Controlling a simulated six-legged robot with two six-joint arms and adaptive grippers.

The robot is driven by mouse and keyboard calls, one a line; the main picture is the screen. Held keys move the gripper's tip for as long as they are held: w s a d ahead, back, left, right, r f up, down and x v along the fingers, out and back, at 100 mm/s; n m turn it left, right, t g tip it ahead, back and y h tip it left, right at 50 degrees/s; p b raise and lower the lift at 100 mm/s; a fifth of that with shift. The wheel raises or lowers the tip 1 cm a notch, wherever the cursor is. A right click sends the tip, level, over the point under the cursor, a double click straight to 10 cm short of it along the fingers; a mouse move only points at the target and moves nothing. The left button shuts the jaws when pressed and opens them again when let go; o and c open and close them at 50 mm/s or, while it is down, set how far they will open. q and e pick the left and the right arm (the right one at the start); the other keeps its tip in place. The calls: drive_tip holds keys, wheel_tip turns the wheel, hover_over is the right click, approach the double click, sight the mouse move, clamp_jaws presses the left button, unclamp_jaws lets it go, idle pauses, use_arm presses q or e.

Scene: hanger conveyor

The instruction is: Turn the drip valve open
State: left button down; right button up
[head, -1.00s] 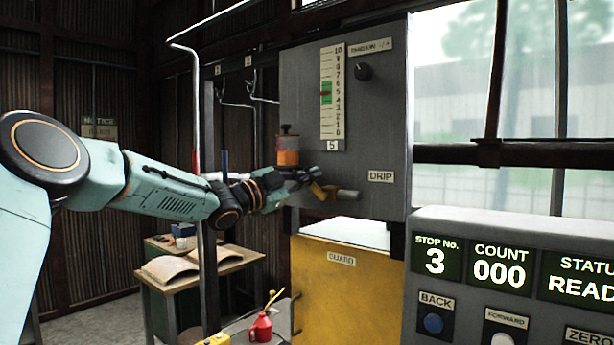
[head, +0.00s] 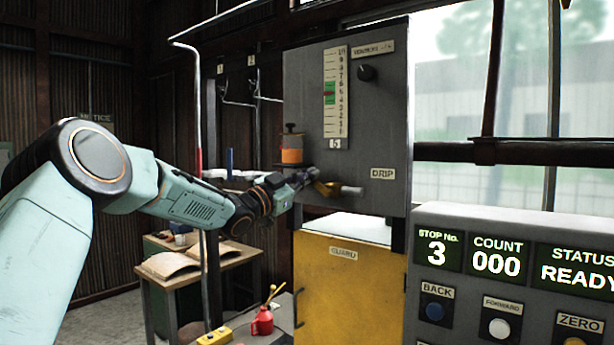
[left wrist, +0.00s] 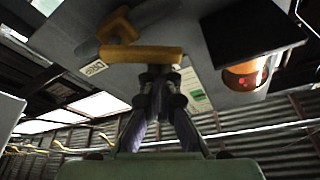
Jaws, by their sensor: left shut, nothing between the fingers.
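The drip valve's yellow handle (head: 328,188) sits beside a grey stub, left of the DRIP label (head: 383,174), low on the grey panel (head: 375,120). In the left wrist view the handle shows as a yellow bar (left wrist: 140,56) with a yellow loop beyond it. My left gripper (head: 309,175) is shut and empty, its tips at the handle's left end. In the left wrist view the fingertips (left wrist: 160,74) overlap the bar's edge. I cannot tell whether they touch it. My right gripper is not in view.
A yellow guard (head: 350,290) stands below. The control box (head: 520,280) is at lower right. A red oil can (head: 262,322) stands on a low surface at the bottom.

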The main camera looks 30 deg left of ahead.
use_arm(q)
drive_tip(key=n+y, duration=0.1)
drive_tip(key=n, duration=0.1)
drive_tip(key=a+f+n+b, duration=0.1)
drive_tip(key=n, duration=0.1)
drive_tip(key=f+n+y, duration=0.1)
drive_tip(key=n, duration=0.1)
drive_tip(key=shift+w+a+f+t+y, duration=0.1)
drive_tip(key=shift+a+f+t+y, duration=0.1)
drive_tip(key=shift+t+y, duration=0.15)
drive_tip(key=shift+r, duration=0.15)
idle(0.5)
